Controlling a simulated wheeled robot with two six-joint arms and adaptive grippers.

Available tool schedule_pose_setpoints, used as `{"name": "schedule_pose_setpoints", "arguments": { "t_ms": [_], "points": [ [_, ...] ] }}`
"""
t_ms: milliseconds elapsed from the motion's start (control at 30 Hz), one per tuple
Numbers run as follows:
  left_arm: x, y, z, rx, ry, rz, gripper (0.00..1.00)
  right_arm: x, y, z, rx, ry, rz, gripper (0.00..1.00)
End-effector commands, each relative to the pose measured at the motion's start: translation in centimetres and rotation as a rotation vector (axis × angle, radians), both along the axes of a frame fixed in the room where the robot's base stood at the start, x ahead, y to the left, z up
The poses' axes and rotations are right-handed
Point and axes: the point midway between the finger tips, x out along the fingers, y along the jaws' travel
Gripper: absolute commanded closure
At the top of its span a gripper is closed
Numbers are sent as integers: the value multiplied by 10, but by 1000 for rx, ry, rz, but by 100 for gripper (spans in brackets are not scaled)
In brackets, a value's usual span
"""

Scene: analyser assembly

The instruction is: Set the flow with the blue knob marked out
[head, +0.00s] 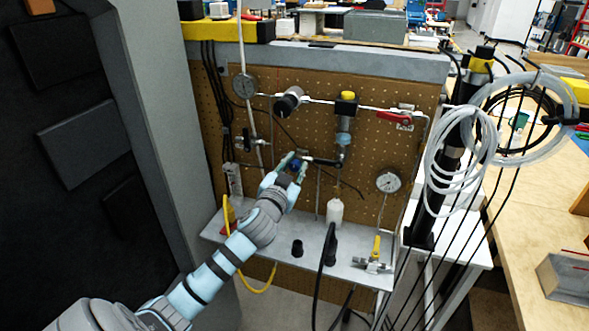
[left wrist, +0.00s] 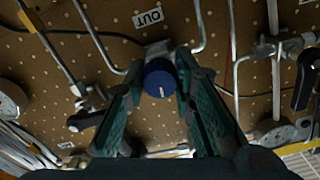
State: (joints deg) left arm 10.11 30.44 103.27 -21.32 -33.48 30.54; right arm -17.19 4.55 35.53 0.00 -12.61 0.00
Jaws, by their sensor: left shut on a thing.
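The blue knob (left wrist: 160,78) sits on the pegboard panel, with a white mark on its face. A white label reading OUT (left wrist: 147,17) appears upside down near it in the left wrist view. My left gripper (left wrist: 160,85) is shut on the knob, with one green-padded finger on each side. In the head view the left gripper (head: 294,162) reaches up to the panel's middle, and the blue knob (head: 295,166) shows between the fingers. My right gripper is in neither view.
Around the knob, the pegboard (head: 270,130) carries metal tubes, a red-handled valve (head: 393,118), an upper gauge (head: 245,86) and a lower gauge (head: 388,181). A grey shelf (head: 270,240) juts out below. Coiled clear tubing (head: 455,150) hangs at right.

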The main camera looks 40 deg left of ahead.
Motion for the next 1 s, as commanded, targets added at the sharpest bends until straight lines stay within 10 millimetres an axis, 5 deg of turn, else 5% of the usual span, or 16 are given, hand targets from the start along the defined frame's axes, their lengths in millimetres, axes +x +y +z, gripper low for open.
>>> {"name": "schedule_pose_setpoints", "arguments": {
  "t_ms": [533,567,667,1000],
  "points": [
    [-1,0,-3,-35,-4,2,100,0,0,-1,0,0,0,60],
    [-1,0,-3,-35,-4,2,75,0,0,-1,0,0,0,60],
    [0,0,-3,-34,-5,2,59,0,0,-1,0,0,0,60],
    [-2,-1,-1,-31,-9,1,55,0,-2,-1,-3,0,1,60]
  ]
}}
